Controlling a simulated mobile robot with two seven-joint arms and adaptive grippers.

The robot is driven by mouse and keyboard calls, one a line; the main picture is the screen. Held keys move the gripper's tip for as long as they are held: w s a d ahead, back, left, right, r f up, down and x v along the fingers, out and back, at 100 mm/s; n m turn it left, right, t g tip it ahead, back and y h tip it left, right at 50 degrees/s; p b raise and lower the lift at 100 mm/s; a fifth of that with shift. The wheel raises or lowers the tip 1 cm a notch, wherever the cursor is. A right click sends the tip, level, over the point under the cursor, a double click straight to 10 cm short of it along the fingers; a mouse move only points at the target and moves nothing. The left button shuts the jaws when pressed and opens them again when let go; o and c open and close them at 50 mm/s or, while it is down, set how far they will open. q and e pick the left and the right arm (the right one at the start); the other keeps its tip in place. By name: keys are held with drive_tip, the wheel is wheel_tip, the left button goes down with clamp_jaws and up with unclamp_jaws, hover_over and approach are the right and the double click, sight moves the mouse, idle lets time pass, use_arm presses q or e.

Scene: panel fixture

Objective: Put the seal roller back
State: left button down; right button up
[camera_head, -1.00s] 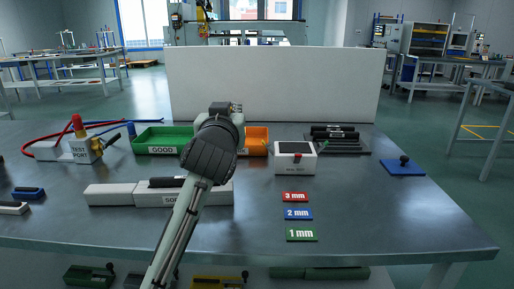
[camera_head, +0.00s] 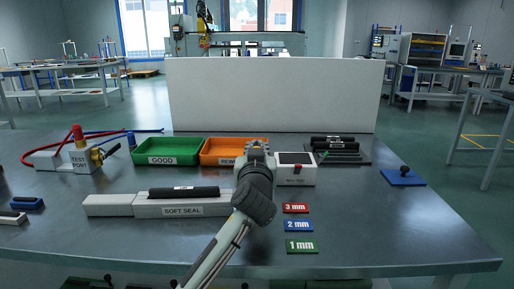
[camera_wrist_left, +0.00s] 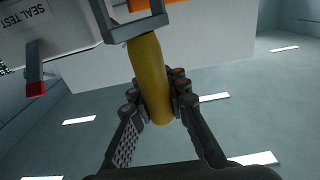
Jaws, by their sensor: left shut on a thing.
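My left gripper (camera_head: 257,149) is over the table, in front of the orange tray and left of the white tester box. In the left wrist view, my left gripper (camera_wrist_left: 155,100) is shut on the yellow handle of the seal roller (camera_wrist_left: 149,75). A grey bracket joins the handle's far end, and the roller part is mostly cut off by the top edge. In the head view the hand hides the roller. The tester box (camera_head: 296,176) has a dark screen and a red part; its "SEAL TEST" label shows in the wrist view (camera_wrist_left: 28,30). My right gripper is not in view.
A long grey block (camera_head: 180,211) marked SOFT SEAL carries a black bar. Green (camera_head: 168,160) and orange (camera_head: 220,160) trays stand behind it. A black rack (camera_head: 338,158) and a blue plate with a knob (camera_head: 402,180) are at right. Coloured thickness plates (camera_head: 297,225) lie in front.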

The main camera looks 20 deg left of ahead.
use_arm(q)
drive_tip(key=shift+f, duration=0.1)
drive_tip(key=c, duration=1.5)
unclamp_jaws()
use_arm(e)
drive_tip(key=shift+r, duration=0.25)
use_arm(q)
drive_tip(key=shift+v, duration=1.1)
drive_tip(key=shift+b+v, duration=0.65)
drive_tip(key=shift+v, duration=4.25)
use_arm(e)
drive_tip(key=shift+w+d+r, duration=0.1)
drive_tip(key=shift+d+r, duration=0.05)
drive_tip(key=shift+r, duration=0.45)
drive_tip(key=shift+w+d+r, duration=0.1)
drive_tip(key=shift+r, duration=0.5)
use_arm(q)
drive_tip(key=shift+r, duration=0.2)
